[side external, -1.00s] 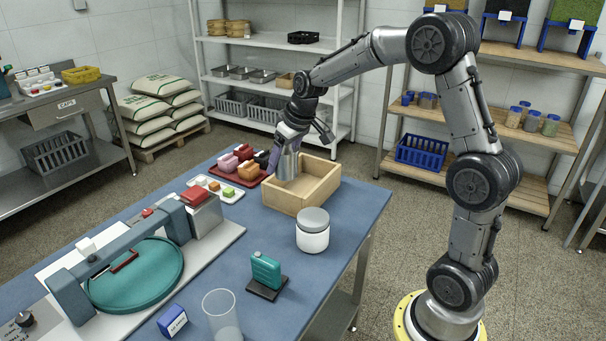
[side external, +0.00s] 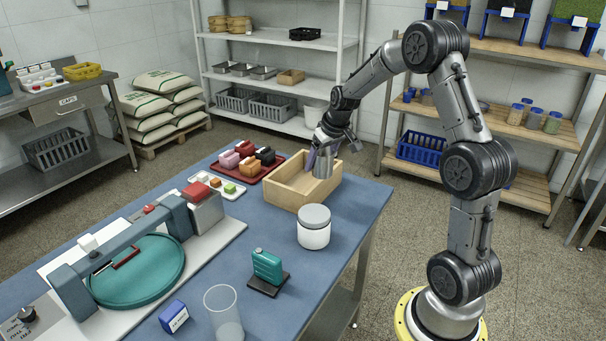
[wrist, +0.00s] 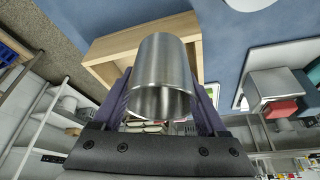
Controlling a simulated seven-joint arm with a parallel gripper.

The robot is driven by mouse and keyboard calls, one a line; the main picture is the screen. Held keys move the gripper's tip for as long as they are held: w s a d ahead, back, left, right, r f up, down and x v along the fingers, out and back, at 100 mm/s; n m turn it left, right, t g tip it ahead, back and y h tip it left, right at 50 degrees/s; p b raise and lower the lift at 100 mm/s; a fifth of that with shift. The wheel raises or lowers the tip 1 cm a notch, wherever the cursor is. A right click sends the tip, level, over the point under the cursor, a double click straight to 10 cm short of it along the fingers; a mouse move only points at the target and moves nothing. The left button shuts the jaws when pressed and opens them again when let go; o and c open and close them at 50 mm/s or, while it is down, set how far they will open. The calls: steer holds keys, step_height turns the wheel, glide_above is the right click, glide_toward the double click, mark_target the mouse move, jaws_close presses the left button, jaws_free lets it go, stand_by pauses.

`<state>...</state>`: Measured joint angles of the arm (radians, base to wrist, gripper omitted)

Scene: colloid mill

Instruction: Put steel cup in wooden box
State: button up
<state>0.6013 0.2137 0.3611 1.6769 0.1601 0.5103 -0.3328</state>
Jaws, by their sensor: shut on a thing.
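My gripper (side external: 320,156) is shut on the steel cup (side external: 323,168), a plain grey metal cylinder. In the wrist view the cup (wrist: 162,75) sits between the two purple fingers. The wooden box (side external: 286,198) is an open, pale box near the far right edge of the blue table. In the side view the cup is over the right rear part of the box, its lower end near or just below the rim line. I cannot tell how far it is above the box floor. The box (wrist: 125,42) also shows behind the cup in the wrist view.
A white jar with a grey lid (side external: 314,229) stands just in front of the box. A dark red tray (side external: 246,172) with coloured blocks lies left of it.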

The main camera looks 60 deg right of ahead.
steer(key=w+d+f, duration=0.1)
steer(key=w+f, duration=0.1)
steer(key=w, duration=0.1)
steer(key=w+d+f, duration=0.2)
steer(key=f, duration=0.1)
steer(key=w+d+f, duration=0.2)
steer(key=w, duration=0.1)
steer(key=shift+w+d+f, duration=0.2)
steer(key=shift+w+d, duration=0.05)
steer(key=shift+w, duration=0.1)
steer(key=shift+w+d+f, duration=0.25)
steer(key=shift+w+f, duration=0.2)
steer(key=shift+f, duration=1.75)
